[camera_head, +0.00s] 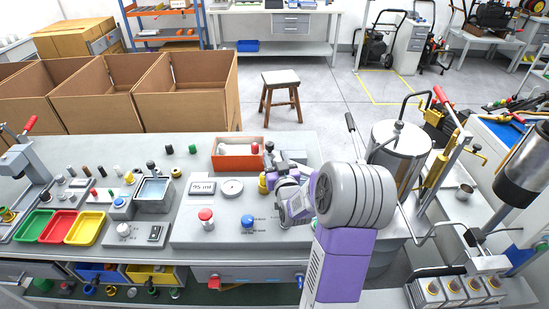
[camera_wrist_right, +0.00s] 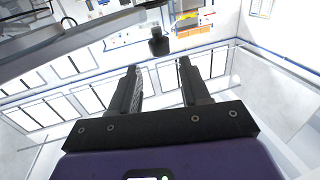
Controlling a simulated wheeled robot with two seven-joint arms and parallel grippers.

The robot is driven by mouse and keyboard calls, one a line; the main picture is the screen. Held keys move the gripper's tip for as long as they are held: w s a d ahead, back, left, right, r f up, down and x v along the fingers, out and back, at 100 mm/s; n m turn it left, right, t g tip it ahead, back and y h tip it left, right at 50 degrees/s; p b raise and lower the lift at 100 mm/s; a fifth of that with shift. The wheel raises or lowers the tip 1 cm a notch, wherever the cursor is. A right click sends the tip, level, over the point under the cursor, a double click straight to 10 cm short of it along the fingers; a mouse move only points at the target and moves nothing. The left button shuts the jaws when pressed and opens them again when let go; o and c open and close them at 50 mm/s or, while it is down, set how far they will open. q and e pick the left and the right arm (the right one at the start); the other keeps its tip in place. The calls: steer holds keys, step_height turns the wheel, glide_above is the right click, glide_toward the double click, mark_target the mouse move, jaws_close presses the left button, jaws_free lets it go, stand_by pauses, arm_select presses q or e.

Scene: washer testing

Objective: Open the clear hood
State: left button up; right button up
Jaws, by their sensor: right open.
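My right arm reaches in from the lower right of the head view. Its gripper (camera_head: 272,158) is over the bench, near the back of the grey panel and partly hidden by my wrist. In the right wrist view the two dark fingers (camera_wrist_right: 160,80) are apart, with nothing between them. A small black knob (camera_wrist_right: 158,42) shows just beyond the fingertips, apart from them. A pale curved, see-through-looking band (camera_wrist_right: 75,48) crosses the upper left there; it may be the clear hood's edge, but I cannot be sure. I cannot make out the hood in the head view. My left gripper is not in view.
The grey panel (camera_head: 185,232) carries a red knob (camera_head: 206,216), a blue knob (camera_head: 247,221) and a display. An orange bin (camera_head: 236,163) stands behind it. A metal cylinder (camera_head: 385,160) is right of my arm. Green, red and yellow trays lie at left.

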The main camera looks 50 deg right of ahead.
steer(key=shift+w+a, duration=0.2)
steer(key=shift+c, duration=1.1)
steer(key=a+m+h, duration=0.1)
steer(key=w+a+m+g+h, duration=0.1)
steer(key=a, duration=0.1)
steer(key=w+a+m+g+h+p, duration=0.1)
steer(key=a, duration=0.1)
steer(key=shift+a+f+m, duration=0.1)
steer(key=shift+m, duration=0.2)
jaws_close()
steer(key=s+a+m+g+h+p, duration=0.1)
steer(key=s+a+m+g+h, duration=0.15)
steer(key=a+g, duration=0.35)
steer(key=b, duration=0.2)
glide_toward(268, 148)
steer(key=shift+t, duration=0.3)
steer(key=x, duration=0.6)
steer(key=shift+d+f, duration=0.2)
steer(key=shift+d, duration=0.25)
steer(key=shift+w, duration=0.1)
